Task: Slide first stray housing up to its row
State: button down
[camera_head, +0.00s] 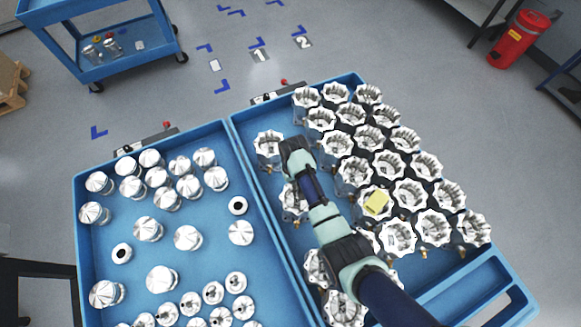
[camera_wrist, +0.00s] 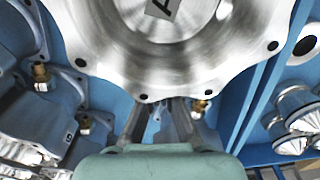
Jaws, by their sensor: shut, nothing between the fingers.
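A silver housing (camera_head: 269,143) with a scalloped flange stands apart from the main rows, near the far left of the right blue tray (camera_head: 240,150). My gripper (camera_head: 291,147) is low at its right side in the head view, with its fingertips hidden there. In the wrist view a large round housing (camera_wrist: 150,75) with bolt holes and a dark letter inside fills the top. My shut, empty gripper (camera_wrist: 160,112) is at its near rim; I cannot tell whether they touch. Another housing (camera_head: 293,197) stands left of my arm, partly hidden.
More housings (camera_head: 343,308) stand at the near left, partly behind my arm. The left tray (camera_head: 100,245) holds several shiny round parts (camera_head: 187,237). Raised walls divide the trays.

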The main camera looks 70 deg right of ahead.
aim_at(302, 206)
jog(key=s+a+p, duration=0.1)
jog(key=a+p, duration=0.1)
jog(key=s+a+p, duration=0.4)
jog(key=a+p, duration=0.1)
jog(key=shift+s+r, duration=0.15)
jog(key=shift+r, duration=0.15)
jog(key=shift+s+a+f, duration=0.15)
jog(key=shift+a+f, duration=0.1)
jog(key=shift+a, duration=0.05)
jog(key=shift+d, duration=0.1)
jog(key=shift+w+d+f+b, duration=0.25)
jog(key=shift+w+d+b, duration=0.45)
jog(key=shift+w+d, duration=0.25)
jog(key=shift+w+d+r, duration=0.4)
jog(key=shift+d+r, duration=0.35)
jog(key=shift+r, duration=0.05)
notch_tip(302, 206, up, 9)
jog(key=p, duration=0.1)
jog(key=shift+s+a+p, duration=0.15)
jog(key=shift+p, duration=0.25)
